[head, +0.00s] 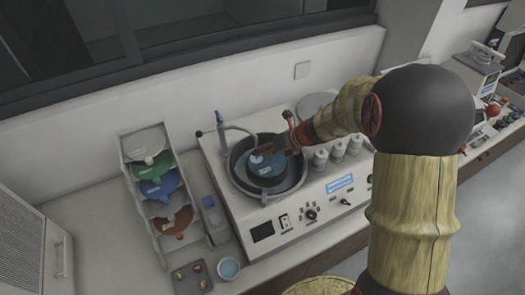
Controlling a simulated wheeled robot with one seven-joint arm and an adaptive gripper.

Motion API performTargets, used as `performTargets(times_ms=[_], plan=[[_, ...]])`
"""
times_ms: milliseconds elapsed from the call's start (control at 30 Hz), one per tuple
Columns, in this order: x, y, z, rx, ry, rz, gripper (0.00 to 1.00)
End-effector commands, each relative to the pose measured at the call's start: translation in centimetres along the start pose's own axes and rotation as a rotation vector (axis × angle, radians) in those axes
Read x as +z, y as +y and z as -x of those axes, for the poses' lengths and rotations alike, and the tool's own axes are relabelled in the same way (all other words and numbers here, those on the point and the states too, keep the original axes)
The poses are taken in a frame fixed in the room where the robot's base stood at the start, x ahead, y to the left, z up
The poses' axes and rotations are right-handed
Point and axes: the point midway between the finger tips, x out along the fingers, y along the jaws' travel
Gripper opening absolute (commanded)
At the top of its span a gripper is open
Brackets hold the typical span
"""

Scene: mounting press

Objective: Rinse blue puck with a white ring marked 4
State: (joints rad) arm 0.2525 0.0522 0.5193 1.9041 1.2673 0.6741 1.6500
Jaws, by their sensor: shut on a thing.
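My gripper (274,151) reaches in from the right over the round basin (234,180) of the white bench machine. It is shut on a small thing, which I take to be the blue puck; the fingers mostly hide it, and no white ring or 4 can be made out. Below the fingers is a blue disc (266,166) with small pale marks, inside the basin. I cannot tell whether the held thing touches the disc. A thin curved spout (222,127) with a blue tip stands at the basin's left rim.
A rack (133,187) of coloured discs stands left of the machine (247,213). In front are a dark tray (188,291) with several small round pieces and a small cup (229,267). Several white bottles (338,151) stand right of the basin, close under my arm.

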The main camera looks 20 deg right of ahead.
Motion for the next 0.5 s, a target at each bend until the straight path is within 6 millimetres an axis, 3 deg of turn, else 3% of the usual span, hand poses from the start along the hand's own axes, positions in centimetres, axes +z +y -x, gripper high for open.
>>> performTargets(times_ms=[267, 500], plan=[[-0.1, -0.1, 0.2, 0.000, 0.000, -0.001, 0.00], [-0.9, -0.5, 1.5, -0.001, 0.000, -0.001, 0.00]])
